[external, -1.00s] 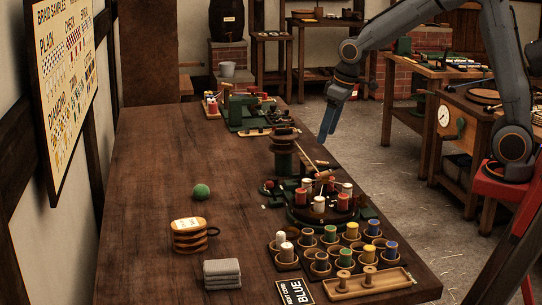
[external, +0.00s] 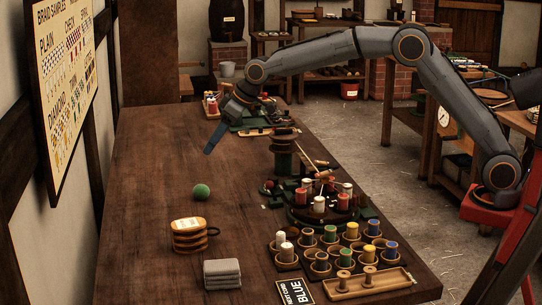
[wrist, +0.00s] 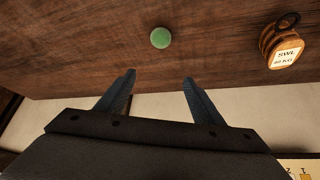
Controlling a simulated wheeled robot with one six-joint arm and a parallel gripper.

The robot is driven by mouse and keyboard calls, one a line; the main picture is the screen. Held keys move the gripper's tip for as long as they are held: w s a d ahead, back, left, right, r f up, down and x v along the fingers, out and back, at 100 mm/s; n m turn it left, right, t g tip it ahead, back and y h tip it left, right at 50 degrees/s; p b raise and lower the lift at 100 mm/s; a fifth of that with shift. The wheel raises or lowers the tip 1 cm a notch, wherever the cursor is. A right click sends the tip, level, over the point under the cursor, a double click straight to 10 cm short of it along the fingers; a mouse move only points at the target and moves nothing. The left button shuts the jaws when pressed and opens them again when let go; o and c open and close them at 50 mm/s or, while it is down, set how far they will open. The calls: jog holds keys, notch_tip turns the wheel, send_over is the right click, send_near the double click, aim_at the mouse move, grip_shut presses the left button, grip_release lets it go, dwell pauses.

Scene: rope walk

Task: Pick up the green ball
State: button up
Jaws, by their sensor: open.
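The green ball (external: 201,191) lies on the bare left part of the wooden table (external: 150,240). In the wrist view the ball (wrist: 160,37) shows near the top middle, beyond the two fingertips. My gripper (external: 212,145) hangs above the table, behind the ball and slightly to its right in the external view. In the wrist view my gripper (wrist: 159,80) has its fingers spread apart with nothing between them. The ball is fully visible and apart from the fingers.
A wooden block labelled SWL (wrist: 283,52) stands near the ball; it also shows in the external view (external: 191,236). A grey stack (external: 222,273) is in front. A braiding stand with bobbins (external: 320,205) and several spool cups (external: 330,240) fill the right side. The table around the ball is clear.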

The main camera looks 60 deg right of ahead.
send_near(204, 186)
notch_tip(204, 186, down, 2)
jog(key=shift+w+r+p+x, duration=0.1)
jog(key=shift+w+p+x, duration=0.1)
jog(key=shift+x, duration=1.2)
jog(key=shift+w+r+p+x, duration=0.1)
jog(key=shift+p+x, duration=0.1)
jog(key=shift+x, duration=1.2)
jog(key=shift+w+r+p+x, duration=0.1)
jog(key=shift+w+p+x, duration=0.1)
jog(key=shift+x, duration=1.2)
jog(key=shift+c, duration=0.4)
jog(key=c, duration=1)
